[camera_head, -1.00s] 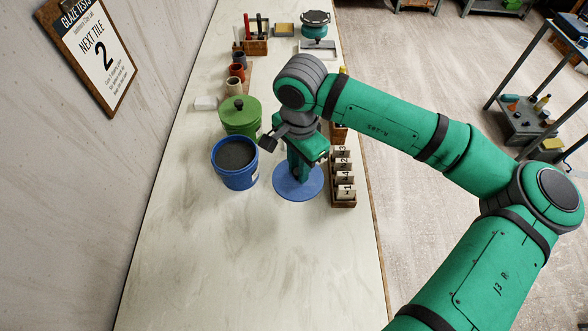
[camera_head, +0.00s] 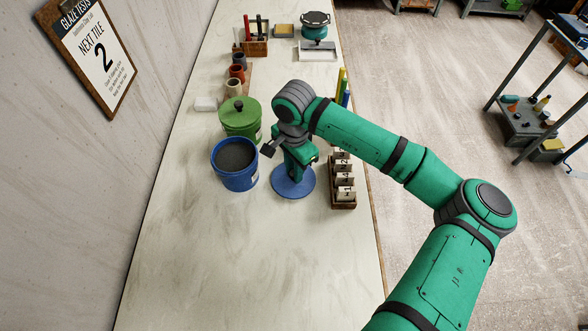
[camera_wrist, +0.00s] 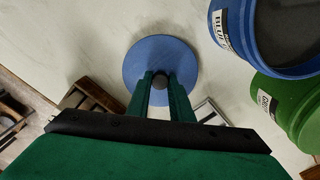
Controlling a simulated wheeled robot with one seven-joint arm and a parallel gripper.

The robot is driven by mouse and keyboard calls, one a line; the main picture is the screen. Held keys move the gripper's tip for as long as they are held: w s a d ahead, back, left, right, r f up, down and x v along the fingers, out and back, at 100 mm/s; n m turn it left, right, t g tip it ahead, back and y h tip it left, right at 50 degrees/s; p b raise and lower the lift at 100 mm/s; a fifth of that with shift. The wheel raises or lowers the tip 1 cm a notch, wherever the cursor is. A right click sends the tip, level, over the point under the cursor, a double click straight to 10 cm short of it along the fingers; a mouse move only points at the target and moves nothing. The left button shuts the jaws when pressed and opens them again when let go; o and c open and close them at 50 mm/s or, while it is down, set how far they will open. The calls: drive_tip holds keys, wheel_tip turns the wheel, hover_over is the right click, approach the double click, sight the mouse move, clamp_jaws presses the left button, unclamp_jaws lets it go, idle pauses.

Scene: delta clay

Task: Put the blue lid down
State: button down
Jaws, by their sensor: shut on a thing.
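The blue lid (camera_head: 293,186) is a flat round disc between the blue bucket and the tile rack. It also shows in the wrist view (camera_wrist: 150,52), with a dark knob (camera_wrist: 159,81) at its middle. My gripper (camera_wrist: 160,84) is shut on that knob from above; in the head view my gripper (camera_head: 297,176) covers much of the lid. The lid looks level and at or close to the table top; I cannot tell if it touches. The blue bucket (camera_head: 236,178) is open, with dark grey contents, just left of the lid. Its label shows in the wrist view.
A green lidded bucket (camera_head: 240,122) stands behind the blue one. A wooden rack (camera_head: 343,203) of numbered tiles is right of the lid, near the table's right edge. Small pots and a brush box (camera_head: 256,47) stand farther back. The front table top (camera_head: 250,265) is clear.

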drive_tip(key=shift+s+a, duration=0.1)
drive_tip(key=c, duration=1.6)
unclamp_jaws()
drive_tip(key=shift+f, duration=0.1)
drive_tip(key=shift+o, duration=0.2)
wheel_tip(320, 180, up, 12)
drive_tip(key=shift+a, duration=0.1)
